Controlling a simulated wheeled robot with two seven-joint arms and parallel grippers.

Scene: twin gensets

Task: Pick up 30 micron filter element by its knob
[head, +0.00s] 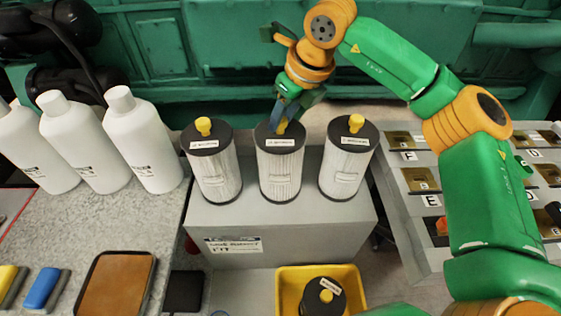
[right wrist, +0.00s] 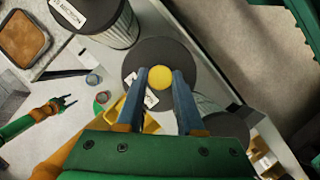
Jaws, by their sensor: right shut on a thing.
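Three white pleated filter elements with black lids and yellow knobs stand upright on a grey box: left (head: 216,172), middle (head: 280,172) and right (head: 345,168). Their lid labels are too small to read surely, so I cannot tell which is the 30 micron one. My right gripper (head: 286,118) is above the middle filter, its blue-grey fingers shut on the yellow knob (right wrist: 160,77). The middle filter's black lid (right wrist: 139,62) shows around the fingers in the right wrist view. My left gripper (right wrist: 64,103) shows small there, open and empty, away from the filters.
A yellow bin (head: 349,272) in front of the grey box (head: 290,222) holds another black-lidded filter (head: 323,296). White bottles (head: 139,140) stand on the left bench, with a brown-topped tray (head: 117,285) nearer. A lettered rack (head: 420,180) is at right. Green machinery lies behind.

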